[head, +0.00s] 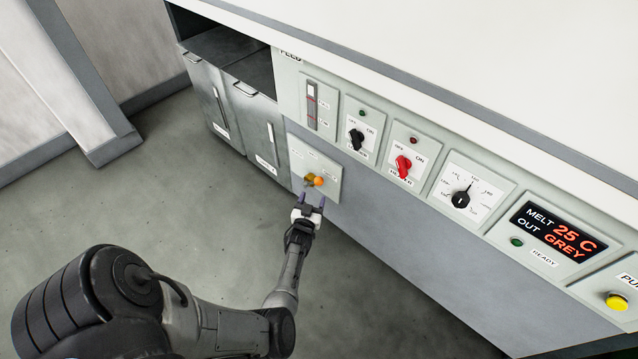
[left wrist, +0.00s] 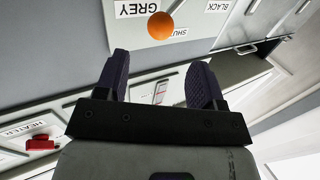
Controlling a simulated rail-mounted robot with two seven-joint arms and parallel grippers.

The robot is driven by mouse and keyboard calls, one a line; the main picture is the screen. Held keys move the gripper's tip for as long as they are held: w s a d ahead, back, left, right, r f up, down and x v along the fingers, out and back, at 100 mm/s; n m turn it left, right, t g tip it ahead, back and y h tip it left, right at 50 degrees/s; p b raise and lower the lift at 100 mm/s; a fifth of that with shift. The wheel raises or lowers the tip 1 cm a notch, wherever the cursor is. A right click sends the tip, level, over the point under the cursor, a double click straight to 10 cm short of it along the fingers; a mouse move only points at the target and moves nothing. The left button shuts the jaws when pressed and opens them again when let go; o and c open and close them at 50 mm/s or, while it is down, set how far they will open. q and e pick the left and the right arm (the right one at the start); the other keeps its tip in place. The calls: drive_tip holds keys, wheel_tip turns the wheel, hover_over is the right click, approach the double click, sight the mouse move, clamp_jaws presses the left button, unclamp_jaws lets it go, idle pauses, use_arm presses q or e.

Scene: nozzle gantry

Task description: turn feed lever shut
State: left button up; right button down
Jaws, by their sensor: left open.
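The feed lever has an orange ball knob (head: 319,181) and sits on a pale plate (head: 332,193) low on the machine's front. In the left wrist view the knob (left wrist: 159,26) shows near the labels GREY, SHUT and BLACK, partly over the SHUT label. I cannot tell the lever's exact setting. My left gripper (head: 309,199) is just below the knob in the head view, with its fingers pointing to the plate. The gripper (left wrist: 160,75) is open and empty, its two dark fingers apart. The knob appears beyond the fingertips, not between them. My right gripper is not in view.
Right of the lever are a black switch (head: 356,139), a red heater switch (head: 403,167), a black dial (head: 461,199) and a display (head: 559,230) reading MELT 25 C, OUT GREY. Two grey bins (head: 259,127) stand to the left. The floor in front is clear.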

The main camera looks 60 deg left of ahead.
sight(318, 183)
use_arm(q)
drive_tip(key=b+x, duration=0.3)
drive_tip(key=x, duration=0.5)
drive_tip(key=shift+f+b, duration=0.15)
drive_tip(key=shift+b, duration=0.25)
drive_tip(key=shift+w+a, duration=0.45)
drive_tip(key=shift+w, duration=0.05)
drive_tip(key=shift+c, duration=0.4)
drive_tip(key=shift+c, duration=0.7)
clamp_jaws()
